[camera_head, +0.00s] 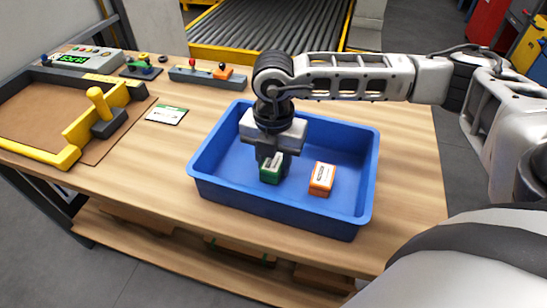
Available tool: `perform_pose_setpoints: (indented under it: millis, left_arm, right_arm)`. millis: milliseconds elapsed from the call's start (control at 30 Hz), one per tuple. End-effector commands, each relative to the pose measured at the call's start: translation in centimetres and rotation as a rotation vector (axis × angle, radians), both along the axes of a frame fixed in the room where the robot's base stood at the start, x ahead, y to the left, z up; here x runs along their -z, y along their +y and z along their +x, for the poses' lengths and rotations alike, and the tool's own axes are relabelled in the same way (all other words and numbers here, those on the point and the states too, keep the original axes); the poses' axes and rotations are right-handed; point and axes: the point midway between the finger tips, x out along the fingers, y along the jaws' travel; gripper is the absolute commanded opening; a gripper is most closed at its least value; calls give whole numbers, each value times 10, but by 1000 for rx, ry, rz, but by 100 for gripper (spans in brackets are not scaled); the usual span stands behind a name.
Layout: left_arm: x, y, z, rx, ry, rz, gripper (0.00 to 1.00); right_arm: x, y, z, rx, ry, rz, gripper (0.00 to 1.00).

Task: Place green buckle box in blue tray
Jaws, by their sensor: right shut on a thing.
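The green buckle box (270,174) is a small box with a pale label, inside the blue tray (273,207). My right gripper (272,160) points down into the tray and is shut on the green box. The fingers cover part of its top. I cannot tell whether the box touches the tray floor. The blue tray sits on the wooden table. My left gripper is not in view.
An orange box (322,179) with a white label lies in the tray, right of the green box. A green-and-white card (166,115) lies left of the tray. A yellow-framed fixture (98,115) and a control box (82,58) stand at the left. A roller conveyor (262,28) is behind the table.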

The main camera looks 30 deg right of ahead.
Motion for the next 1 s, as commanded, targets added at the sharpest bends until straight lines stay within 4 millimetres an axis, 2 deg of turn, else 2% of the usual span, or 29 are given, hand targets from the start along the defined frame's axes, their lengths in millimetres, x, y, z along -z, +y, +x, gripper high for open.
perform_pose_setpoints:
  millis: [200,233,300,567,700,867,1000]
  left_arm:
    - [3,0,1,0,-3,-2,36]
    - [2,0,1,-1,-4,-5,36]
    - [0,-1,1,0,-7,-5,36]
    - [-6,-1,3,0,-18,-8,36]
    - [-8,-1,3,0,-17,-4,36]
    - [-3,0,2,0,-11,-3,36]
    - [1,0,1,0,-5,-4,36]
  right_arm:
    - [4,0,0,0,-1,1,10]
    - [4,0,0,0,-1,1,39]
    - [3,0,0,0,-1,1,58]
    - [2,0,0,0,-1,1,58]
    - [-5,0,1,0,-2,0,58]
    - [-32,0,1,0,-6,1,58]
    - [-64,1,2,0,-7,2,58]
